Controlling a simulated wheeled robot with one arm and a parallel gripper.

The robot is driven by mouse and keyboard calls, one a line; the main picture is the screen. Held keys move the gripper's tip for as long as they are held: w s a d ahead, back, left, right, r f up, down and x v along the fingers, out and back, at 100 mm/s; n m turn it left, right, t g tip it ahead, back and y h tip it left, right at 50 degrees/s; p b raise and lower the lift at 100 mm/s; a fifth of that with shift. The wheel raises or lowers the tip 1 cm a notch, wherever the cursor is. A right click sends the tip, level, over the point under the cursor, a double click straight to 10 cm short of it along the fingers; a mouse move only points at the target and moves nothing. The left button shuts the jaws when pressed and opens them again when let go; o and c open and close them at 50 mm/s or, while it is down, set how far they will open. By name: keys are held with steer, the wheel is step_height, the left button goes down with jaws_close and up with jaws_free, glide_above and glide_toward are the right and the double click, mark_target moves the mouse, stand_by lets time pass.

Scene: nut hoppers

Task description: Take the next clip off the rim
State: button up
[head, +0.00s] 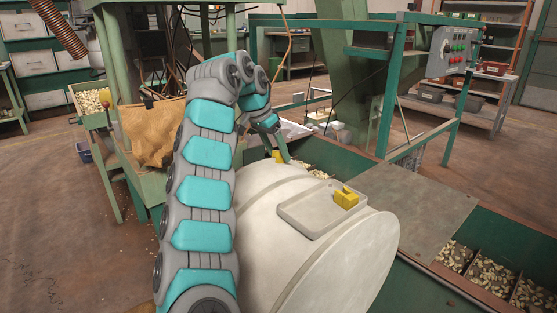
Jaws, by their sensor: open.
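A yellow clip (277,156) shows just beyond the top of the white rounded body, close to the rim of the green hopper. Whether it grips that rim is hard to see. My gripper (283,157) reaches down right beside this clip. Its jaws are open, but they are small in view, and I cannot tell whether they touch or straddle the clip. A second yellow clip (346,198) lies in the shallow pale tray (306,214) on the white body, at the tray's right end. The clip's lower part and the hopper rim are partly hidden.
Green hopper bins with nuts (483,270) run along the right, beside a flat metal cover (414,207). A brown sack (152,132) stands at the left on a green stand. Green frame posts (388,95) rise behind.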

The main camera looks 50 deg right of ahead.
steer(key=shift+d+f, duration=0.15)
steer(key=shift+f, duration=0.2)
jaws_close()
stand_by(0.4)
